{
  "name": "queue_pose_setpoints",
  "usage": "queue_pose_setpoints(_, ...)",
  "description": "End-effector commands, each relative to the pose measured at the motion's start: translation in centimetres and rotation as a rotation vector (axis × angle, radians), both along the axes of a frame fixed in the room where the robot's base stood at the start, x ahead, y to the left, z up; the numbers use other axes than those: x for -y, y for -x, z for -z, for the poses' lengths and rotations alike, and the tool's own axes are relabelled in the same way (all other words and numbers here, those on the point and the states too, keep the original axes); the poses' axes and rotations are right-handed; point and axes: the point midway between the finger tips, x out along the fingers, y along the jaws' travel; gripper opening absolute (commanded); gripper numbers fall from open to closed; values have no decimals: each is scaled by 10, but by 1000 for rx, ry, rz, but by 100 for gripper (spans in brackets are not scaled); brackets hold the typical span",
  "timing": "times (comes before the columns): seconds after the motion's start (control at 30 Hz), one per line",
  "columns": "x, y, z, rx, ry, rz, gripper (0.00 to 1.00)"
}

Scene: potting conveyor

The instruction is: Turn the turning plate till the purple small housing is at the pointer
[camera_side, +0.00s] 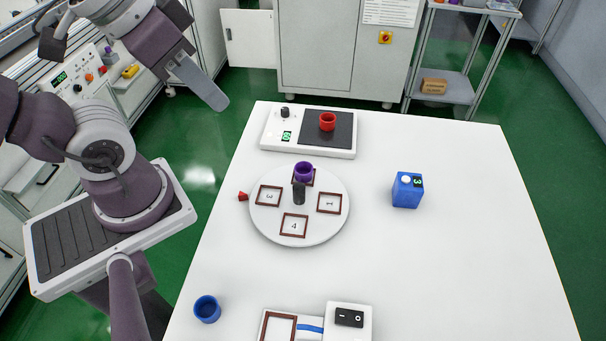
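The round white turning plate (266,222) lies on the white table, with a dark upright post (299,193) at its middle. Framed squares numbered 3 (268,196), 4 (294,226) and 1 (330,203) show at its left, front and right. The purple small housing (304,171) stands upright on the framed square at the far side, partly behind the post. The red pointer (243,196) is at the plate's left edge, beside square 3. My gripper (212,93) is raised at the upper left, apart from the plate; its finger opening is not visible from here.
A white device with a dark pad (340,138) and a red housing (327,121) stands behind the plate. A blue box (408,190) is to the right. A blue housing (207,309) and a switch unit (349,316) are in front. The table's right side is clear.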

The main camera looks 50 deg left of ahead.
Motion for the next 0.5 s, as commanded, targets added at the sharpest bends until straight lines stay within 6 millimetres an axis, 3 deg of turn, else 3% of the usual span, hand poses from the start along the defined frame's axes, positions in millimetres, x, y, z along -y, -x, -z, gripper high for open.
queue_pose_setpoints(0.13, 7, -37, 8, -185, -19, 59, 32)
queue_pose_setpoints(0.23, 16, -75, 31, -358, -44, 118, 32)
queue_pose_setpoints(0.4, 37, -124, 101, -632, -92, 213, 32)
queue_pose_setpoints(0.5, 46, -136, 144, -752, -117, 255, 32)
